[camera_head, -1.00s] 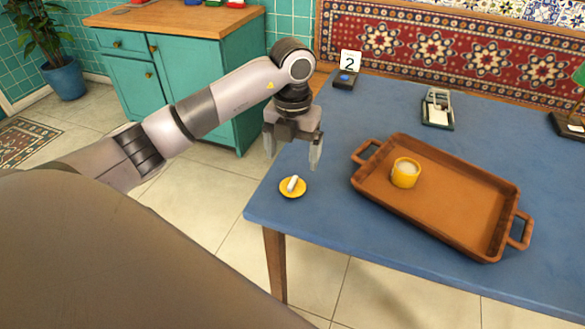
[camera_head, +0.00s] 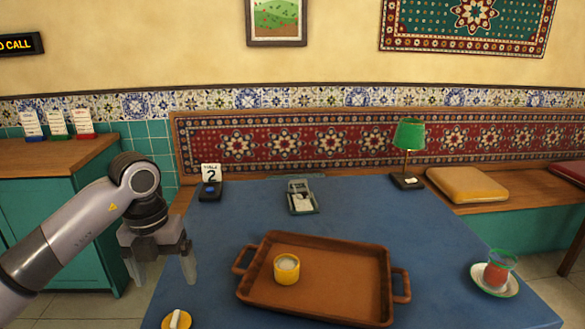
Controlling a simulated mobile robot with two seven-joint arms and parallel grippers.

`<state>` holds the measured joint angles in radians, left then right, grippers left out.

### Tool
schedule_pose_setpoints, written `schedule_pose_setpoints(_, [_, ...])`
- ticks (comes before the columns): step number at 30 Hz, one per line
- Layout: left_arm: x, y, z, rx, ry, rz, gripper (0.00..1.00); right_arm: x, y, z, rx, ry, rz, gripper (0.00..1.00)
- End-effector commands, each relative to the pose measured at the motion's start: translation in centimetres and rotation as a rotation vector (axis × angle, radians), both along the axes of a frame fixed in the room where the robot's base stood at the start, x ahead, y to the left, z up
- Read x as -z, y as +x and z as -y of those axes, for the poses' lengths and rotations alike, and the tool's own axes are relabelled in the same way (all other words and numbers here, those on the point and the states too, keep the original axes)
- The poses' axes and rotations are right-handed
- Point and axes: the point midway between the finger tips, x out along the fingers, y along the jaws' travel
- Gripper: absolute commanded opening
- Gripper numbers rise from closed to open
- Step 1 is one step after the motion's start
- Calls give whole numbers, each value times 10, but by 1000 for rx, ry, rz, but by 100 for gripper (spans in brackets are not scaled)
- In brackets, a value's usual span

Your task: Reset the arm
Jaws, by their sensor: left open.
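My left gripper (camera_head: 161,268) hangs at the left edge of the blue table (camera_head: 447,262), fingers pointing down, apart and empty. Its arm comes in from the left. A small yellow dish (camera_head: 177,320) with a white piece on it lies below the gripper at the table's near left, partly cut off by the picture's bottom edge. The gripper is apart from it. A brown tray (camera_head: 330,258) with two handles lies to the right of the gripper, and a yellow cup (camera_head: 287,270) with pale contents stands in it. My right gripper does not show.
A number 2 stand (camera_head: 210,184), a small metal-framed holder (camera_head: 302,197) and a green lamp (camera_head: 408,140) stand along the table's back. A glass of red tea (camera_head: 497,270) on a saucer stands at the right. A teal cabinet (camera_head: 45,225) is behind my left arm.

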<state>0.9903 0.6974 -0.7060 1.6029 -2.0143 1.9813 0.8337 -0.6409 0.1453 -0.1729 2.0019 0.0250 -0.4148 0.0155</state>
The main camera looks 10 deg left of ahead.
Motion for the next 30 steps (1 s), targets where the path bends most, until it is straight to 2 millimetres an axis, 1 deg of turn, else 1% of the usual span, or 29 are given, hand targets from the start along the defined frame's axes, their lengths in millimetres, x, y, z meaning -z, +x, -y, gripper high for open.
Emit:
schedule_pose_setpoints(2, [9, 0, 21, 46, -77, 16, 88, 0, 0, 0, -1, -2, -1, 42])
schedule_pose_setpoints(5, [20, -3, 64, 128, -248, 61, 88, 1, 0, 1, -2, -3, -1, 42])
schedule_pose_setpoints(6, [22, -5, 84, 162, -334, 83, 88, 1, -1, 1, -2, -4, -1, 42])
schedule_pose_setpoints(8, [22, -10, 116, 203, -474, 117, 88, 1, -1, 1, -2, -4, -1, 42])
schedule_pose_setpoints(9, [20, -13, 135, 224, -568, 141, 88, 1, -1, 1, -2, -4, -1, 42])
schedule_pose_setpoints(11, [14, -20, 163, 244, -707, 175, 88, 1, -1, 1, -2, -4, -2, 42])
schedule_pose_setpoints(12, [7, -24, 179, 248, -801, 200, 88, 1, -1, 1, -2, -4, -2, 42])
schedule_pose_setpoints(15, [-13, -33, 213, 233, -1031, 261, 88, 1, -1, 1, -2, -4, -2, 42])
schedule_pose_setpoints(18, [-39, -40, 235, 175, -1254, 323, 88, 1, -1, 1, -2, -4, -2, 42])
schedule_pose_setpoints(21, [-66, -42, 244, 75, -1460, 386, 88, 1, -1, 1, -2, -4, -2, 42])
schedule_pose_setpoints(24, [-90, -40, 242, -66, -1644, 447, 88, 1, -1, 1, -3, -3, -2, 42])
schedule_pose_setpoints(27, [-108, -34, 229, -248, -1801, 505, 88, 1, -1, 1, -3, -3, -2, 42])
schedule_pose_setpoints(29, [-115, -29, 217, -375, -1876, 538, 88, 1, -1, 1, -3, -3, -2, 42])
schedule_pose_setpoints(30, [-117, -25, 208, -466, -1919, 558, 88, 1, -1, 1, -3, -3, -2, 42])
